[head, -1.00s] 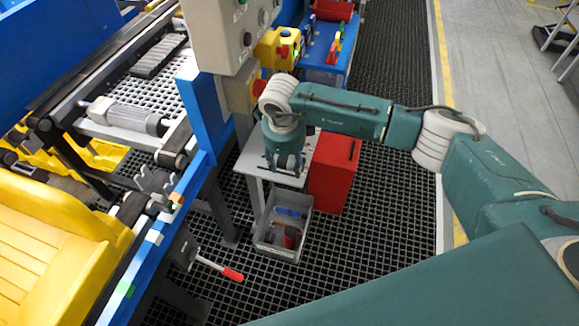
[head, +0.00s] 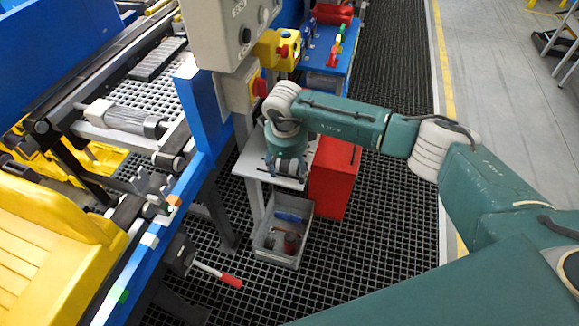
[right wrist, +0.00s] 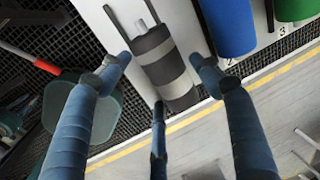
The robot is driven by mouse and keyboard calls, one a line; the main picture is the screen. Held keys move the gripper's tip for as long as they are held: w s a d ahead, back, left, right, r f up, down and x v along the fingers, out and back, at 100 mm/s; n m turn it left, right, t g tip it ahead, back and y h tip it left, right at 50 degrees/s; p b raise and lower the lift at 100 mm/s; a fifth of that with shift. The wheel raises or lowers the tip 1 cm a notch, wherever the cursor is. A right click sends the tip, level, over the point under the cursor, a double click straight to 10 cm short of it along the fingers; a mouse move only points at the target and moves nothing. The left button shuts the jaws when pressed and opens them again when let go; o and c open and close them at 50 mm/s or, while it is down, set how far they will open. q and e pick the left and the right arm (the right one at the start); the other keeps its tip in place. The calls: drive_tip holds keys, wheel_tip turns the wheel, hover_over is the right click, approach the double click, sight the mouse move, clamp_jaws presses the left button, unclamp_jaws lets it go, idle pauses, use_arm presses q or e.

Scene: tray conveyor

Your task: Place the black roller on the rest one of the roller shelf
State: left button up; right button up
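The black roller (right wrist: 163,68), dark with grey bands, lies between the fingers of my right gripper (right wrist: 160,80) in the right wrist view. The fingers stand at its two sides with small gaps visible, so the gripper looks open around it. The roller appears to lie on the white roller shelf (right wrist: 97,16); whether it fully touches its rest I cannot tell. A blue roller (right wrist: 228,25) by the number 2 and a green one (right wrist: 294,9) by the number 3 lie beside it. In the head view my right gripper (head: 286,166) is over the shelf (head: 246,164). My left gripper is not in view.
A grey bin (head: 271,258) with small parts stands on the floor below the shelf. A red box (head: 334,180) is to its right. The conveyor with a grey roller (head: 130,118) is on the left. A red-tipped lever (head: 230,281) sticks out from it.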

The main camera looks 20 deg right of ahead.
drive_tip(key=shift+r, duration=0.45)
wheel_tip(320, 180, up, 11)
drive_tip(key=s+a+b, duration=0.1)
drive_tip(key=shift+s+r, duration=0.2)
drive_tip(key=shift+s, duration=0.05)
drive_tip(key=shift+s+f, duration=0.1)
idle(0.4)
